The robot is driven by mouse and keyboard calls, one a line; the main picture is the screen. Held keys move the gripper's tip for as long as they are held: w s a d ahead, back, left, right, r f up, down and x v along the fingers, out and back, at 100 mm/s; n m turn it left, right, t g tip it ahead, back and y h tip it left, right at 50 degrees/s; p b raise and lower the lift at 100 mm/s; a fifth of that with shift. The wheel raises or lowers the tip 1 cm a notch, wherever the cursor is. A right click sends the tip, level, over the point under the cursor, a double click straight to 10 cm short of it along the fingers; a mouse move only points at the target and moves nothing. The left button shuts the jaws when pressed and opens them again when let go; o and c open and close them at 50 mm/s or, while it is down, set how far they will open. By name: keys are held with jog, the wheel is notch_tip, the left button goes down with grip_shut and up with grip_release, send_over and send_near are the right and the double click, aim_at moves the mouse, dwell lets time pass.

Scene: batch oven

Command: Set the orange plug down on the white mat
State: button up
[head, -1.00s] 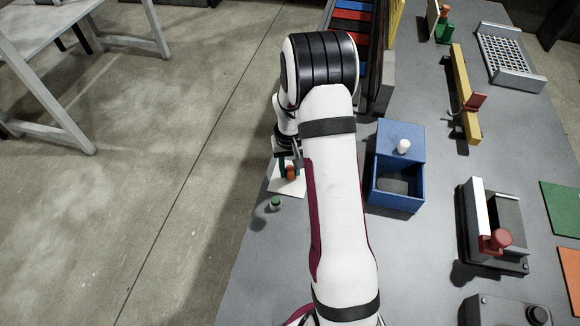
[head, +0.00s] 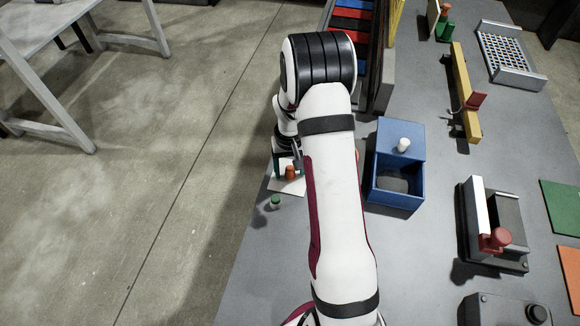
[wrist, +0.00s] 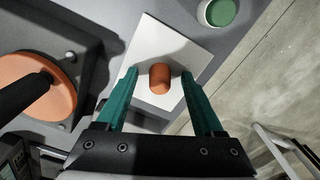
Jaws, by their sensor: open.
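The orange plug (wrist: 159,79) is on the white mat (wrist: 152,36). In the head view the plug (head: 290,172) shows on the mat (head: 285,187), partly beside my arm. My gripper (wrist: 159,74) is open, with one green finger on each side of the plug and a visible gap to both. In the head view my gripper (head: 288,166) is over the mat, and my arm hides part of the mat.
A green-topped white plug (wrist: 219,11) stands just off the mat's edge. A large orange disc (wrist: 38,88) with a dark bar is left in the wrist view. A blue box (head: 396,190) stands right of my arm. The table edge is close on the left.

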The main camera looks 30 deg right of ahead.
aim_at(290, 169)
notch_tip(290, 169, up, 16)
dwell(0.3)
jog(key=shift+f, duration=0.15)
dwell(0.7)
jog(key=s+a+r, duration=0.6)
jog(key=s+a, duration=0.3)
jog(key=a, duration=0.1)
jog(key=s+a+y, duration=0.1)
jog(key=s+a, duration=0.3)
jog(key=s, duration=0.3)
jog(key=s+a+m, duration=0.1)
jog(key=s+a, duration=0.3)
jog(key=s, duration=0.3)
jog(key=shift+s+a+f+y, duration=0.15)
jog(key=shift+s+a+y, duration=0.1)
jog(key=shift+s+y, duration=0.15)
